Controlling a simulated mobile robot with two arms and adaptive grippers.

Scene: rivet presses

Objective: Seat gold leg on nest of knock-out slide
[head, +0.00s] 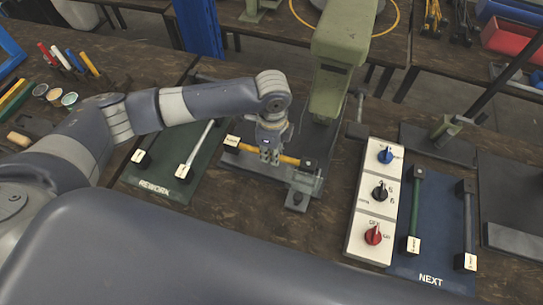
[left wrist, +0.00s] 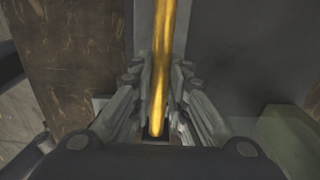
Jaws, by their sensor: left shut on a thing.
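The gold leg (head: 290,160) is a slim rod with a dark block at its right end and a dark block with a white label at its left end. My left gripper (head: 269,156) is shut on its middle, from above. In the left wrist view, the gold leg (left wrist: 163,60) runs straight up the picture from between the fingers. The leg lies over the grey slide (head: 250,172) at the foot of the green press, about along it. I cannot tell whether the leg touches the slide, and the gripper hides part of the nest. My right gripper is out of view.
The green press (head: 334,70) stands right behind the leg. A control panel (head: 362,230) with blue, black and red knobs is to the right. The blue NEXT mat (head: 437,245) and green REWORK mat (head: 160,185) hold other legs. My own arm fills the foreground.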

